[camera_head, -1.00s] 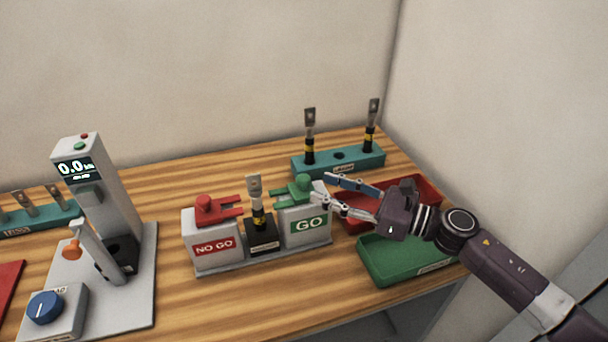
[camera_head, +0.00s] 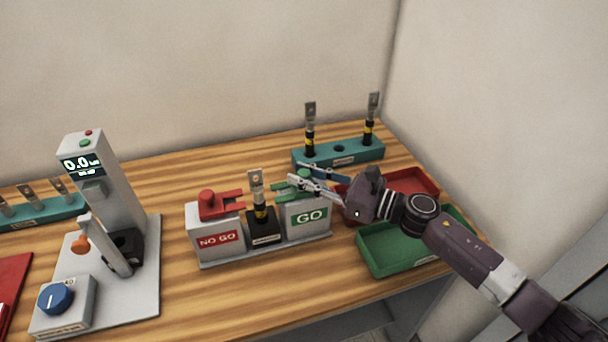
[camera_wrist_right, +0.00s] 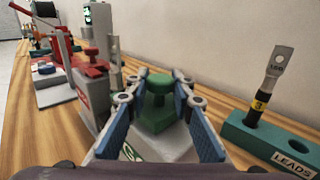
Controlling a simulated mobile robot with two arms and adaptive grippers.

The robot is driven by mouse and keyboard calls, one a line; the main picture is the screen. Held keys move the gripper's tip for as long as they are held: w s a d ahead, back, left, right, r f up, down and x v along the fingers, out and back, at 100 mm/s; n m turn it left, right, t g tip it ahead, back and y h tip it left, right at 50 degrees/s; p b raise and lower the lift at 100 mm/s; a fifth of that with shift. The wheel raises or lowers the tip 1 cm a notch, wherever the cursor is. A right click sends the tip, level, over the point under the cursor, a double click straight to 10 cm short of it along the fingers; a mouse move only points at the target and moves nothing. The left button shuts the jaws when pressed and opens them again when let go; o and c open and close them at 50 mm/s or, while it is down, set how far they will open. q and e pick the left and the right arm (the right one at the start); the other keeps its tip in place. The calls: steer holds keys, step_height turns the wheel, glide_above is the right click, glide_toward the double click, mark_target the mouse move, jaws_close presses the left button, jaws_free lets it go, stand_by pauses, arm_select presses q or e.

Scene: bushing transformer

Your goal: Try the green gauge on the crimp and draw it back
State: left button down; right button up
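The green gauge (camera_head: 283,191) sits on the GO block (camera_head: 310,216), its fork pointing left toward the crimp. The lead with the crimp (camera_head: 260,208) stands upright in a black holder (camera_head: 264,238) between the two gauge blocks. My right gripper (camera_head: 295,173) is open at the green gauge's knob. In the right wrist view, my fingers stand on either side of the green knob (camera_wrist_right: 158,92), with gaps visible on both sides. In the head view, the fingers partly hide the knob. My left gripper is not in view.
The red NO GO gauge (camera_head: 212,204) sits on its block at left. A green tray (camera_head: 385,270) and a red tray (camera_head: 425,184) lie under my right arm. A teal leads rack (camera_head: 345,155) stands behind, and a grey tester (camera_head: 95,185) is at left.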

jaws_close()
steer(key=shift+s+a+b, duration=0.3)
steer(key=shift+a, duration=0.65)
steer(key=o, duration=0.8)
jaws_free()
steer(key=v, duration=1.2)
